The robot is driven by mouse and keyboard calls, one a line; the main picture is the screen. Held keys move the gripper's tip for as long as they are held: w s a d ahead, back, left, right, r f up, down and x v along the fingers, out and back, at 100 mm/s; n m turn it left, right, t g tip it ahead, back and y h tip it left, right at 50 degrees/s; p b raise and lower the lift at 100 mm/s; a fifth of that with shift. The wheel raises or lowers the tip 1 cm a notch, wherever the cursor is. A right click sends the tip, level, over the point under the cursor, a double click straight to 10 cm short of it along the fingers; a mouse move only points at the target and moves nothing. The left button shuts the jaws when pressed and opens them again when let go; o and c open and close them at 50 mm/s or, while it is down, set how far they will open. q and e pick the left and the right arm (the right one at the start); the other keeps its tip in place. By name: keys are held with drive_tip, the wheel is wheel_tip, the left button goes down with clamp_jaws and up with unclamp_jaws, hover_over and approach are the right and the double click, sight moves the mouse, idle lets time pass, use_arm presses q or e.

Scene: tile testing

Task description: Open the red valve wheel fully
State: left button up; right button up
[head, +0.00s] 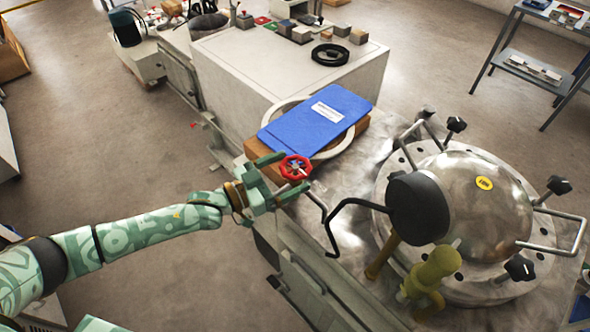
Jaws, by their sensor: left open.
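The red valve wheel (295,167) is a small spoked wheel near the middle of the head view, at the left edge of the metal-topped bench. My left gripper (278,176) comes in from the left. Its green fingers are open and lie on either side of the wheel's left part, one behind it and one in front. I cannot tell whether the fingers touch the rim. A thin bent metal pipe shows just below the wheel. My right gripper is not in view.
A blue folder (312,122) lies on a wooden block right behind the wheel. A domed steel vessel (478,205) with clamp knobs fills the right of the bench (330,185). A black bent handle (345,204) and yellow-green fitting (432,270) stand near. Open floor lies left.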

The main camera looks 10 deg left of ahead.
use_arm(q)
drive_tip(key=shift+x, duration=1)
drive_tip(key=shift+w+d, duration=0.15)
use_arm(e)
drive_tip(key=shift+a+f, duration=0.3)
use_arm(q)
drive_tip(key=c, duration=1)
drive_tip(key=n+t+y+p, duration=0.1)
drive_tip(key=y+p, duration=0.1)
drive_tip(key=r+n+t+y+p, duration=0.1)
drive_tip(key=n+t+y+p, duration=0.1)
drive_tip(key=p, duration=0.1)
drive_tip(key=shift+d+p, duration=0.15)
drive_tip(key=shift+p, duration=0.15)
drive_tip(key=shift+f+n+y, duration=0.15)
drive_tip(key=shift+n+y, duration=0.25)
drive_tip(key=shift+f+t+y+p, duration=0.25)
drive_tip(key=shift+t+y+p, duration=0.05)
drive_tip(key=shift+t+p, duration=0.1)
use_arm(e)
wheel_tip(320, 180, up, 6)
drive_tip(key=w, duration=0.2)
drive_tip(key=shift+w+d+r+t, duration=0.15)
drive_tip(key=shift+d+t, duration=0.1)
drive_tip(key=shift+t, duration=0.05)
